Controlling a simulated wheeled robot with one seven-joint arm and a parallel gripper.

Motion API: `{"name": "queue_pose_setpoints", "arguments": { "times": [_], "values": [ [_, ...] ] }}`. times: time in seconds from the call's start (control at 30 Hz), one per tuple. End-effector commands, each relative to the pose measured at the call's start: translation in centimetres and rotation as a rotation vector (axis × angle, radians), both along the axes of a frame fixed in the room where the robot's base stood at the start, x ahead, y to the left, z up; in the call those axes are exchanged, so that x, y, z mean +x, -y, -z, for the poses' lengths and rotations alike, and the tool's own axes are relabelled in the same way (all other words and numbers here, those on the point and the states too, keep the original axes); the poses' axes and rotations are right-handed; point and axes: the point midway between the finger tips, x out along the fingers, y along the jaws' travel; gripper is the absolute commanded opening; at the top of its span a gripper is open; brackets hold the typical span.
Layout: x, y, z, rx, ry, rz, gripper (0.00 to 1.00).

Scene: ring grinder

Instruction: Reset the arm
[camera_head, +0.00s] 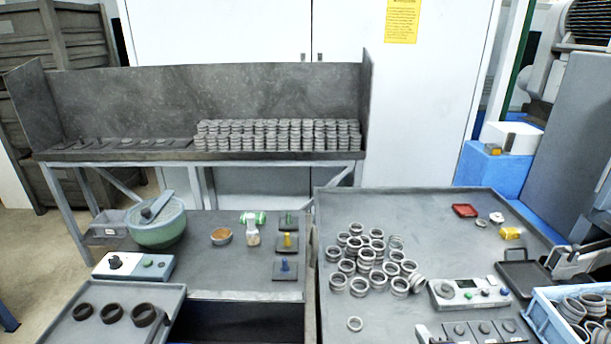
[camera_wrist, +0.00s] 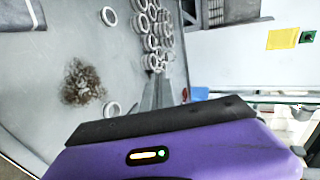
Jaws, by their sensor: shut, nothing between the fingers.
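My gripper (camera_wrist: 160,76) shows only in the wrist view, as grey fingers rising past the black edge of a purple housing (camera_wrist: 210,150). The fingers are together, with nothing seen between them. Behind them lies a grey table (camera_wrist: 50,60) with many metal rings (camera_wrist: 150,30), which appear apart from the fingers. My arm and gripper do not show in the head view.
In the head view, loose rings (camera_head: 365,262) cover the right table (camera_head: 335,215). A control box (camera_head: 468,293) and a blue crate (camera_head: 541,318) stand at right. A green bowl (camera_head: 157,228) is on the left table. A rack (camera_head: 120,155) with stacked rings (camera_head: 275,135) stands behind.

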Motion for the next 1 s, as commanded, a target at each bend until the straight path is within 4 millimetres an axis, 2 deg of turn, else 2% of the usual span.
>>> {"name": "queue_pose_setpoints", "arguments": {
  "times": [0.03, 0.2, 0.5, 0.8, 1.0],
  "values": [
    [-2.3, 0.2, -0.1, -0.134, 0.026, -0.031, 0.0],
    [-9.0, -0.1, -2.0, -0.568, 0.112, -0.125, 0.0],
    [-20.9, -2.5, -6.4, -1.142, 0.193, -0.244, 0.0],
    [-31.7, -5.4, -11.4, -1.486, 0.215, -0.34, 0.0],
    [-37.6, -6.9, -13.6, -1.529, 0.182, -0.41, 0.0]
  ]
}}
